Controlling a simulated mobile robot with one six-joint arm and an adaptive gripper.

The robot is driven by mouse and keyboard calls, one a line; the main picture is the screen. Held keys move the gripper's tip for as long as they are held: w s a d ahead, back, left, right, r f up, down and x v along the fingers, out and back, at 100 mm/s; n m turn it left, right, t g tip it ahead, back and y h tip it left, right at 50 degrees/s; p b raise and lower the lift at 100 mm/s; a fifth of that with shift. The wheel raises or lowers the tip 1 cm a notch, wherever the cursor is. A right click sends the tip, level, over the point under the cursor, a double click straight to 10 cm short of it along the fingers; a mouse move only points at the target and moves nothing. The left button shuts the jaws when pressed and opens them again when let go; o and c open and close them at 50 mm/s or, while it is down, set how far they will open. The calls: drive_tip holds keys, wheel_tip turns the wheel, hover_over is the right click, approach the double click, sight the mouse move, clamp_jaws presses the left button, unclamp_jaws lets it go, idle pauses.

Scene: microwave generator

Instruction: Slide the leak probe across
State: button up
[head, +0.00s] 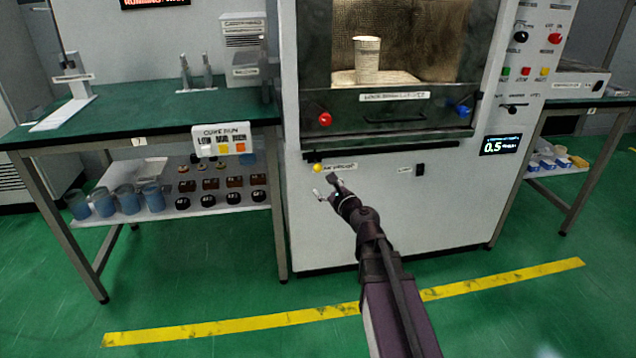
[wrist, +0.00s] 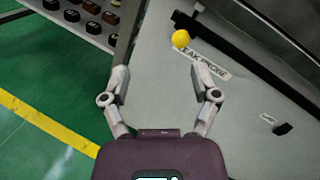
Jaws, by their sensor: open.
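The leak probe shows as a yellow knob (head: 317,168) at the left of a dark slot under the microwave door, with a label (head: 340,166) just right of it. In the wrist view the yellow knob (wrist: 181,38) is ahead of my gripper, and the label (wrist: 206,62) reads "LEAK PROBE". My gripper (head: 327,187) is open and empty, just below the knob in the head view. In the wrist view its two fingers (wrist: 168,82) are spread apart, and the knob is beyond the fingertips, apart from them.
The microwave cabinet (head: 380,220) has a red knob (head: 325,119) and a blue knob (head: 462,110) on its door. A small black switch (head: 420,169) sits right of the probe. A green-topped bench (head: 150,112) with a lower shelf stands left. The floor in front is clear.

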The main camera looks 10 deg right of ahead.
drive_tip(key=d+f+m, duration=0.1)
drive_tip(key=d+m+t+h+b, duration=0.1)
drive_tip(key=m, duration=0.1)
drive_tip(key=w+d+f+m+b, duration=0.1)
drive_tip(key=shift+f+h, duration=0.3)
drive_tip(key=shift+h, duration=0.1)
drive_tip(key=shift+w+a, duration=0.15)
drive_tip(key=shift+w, duration=0.05)
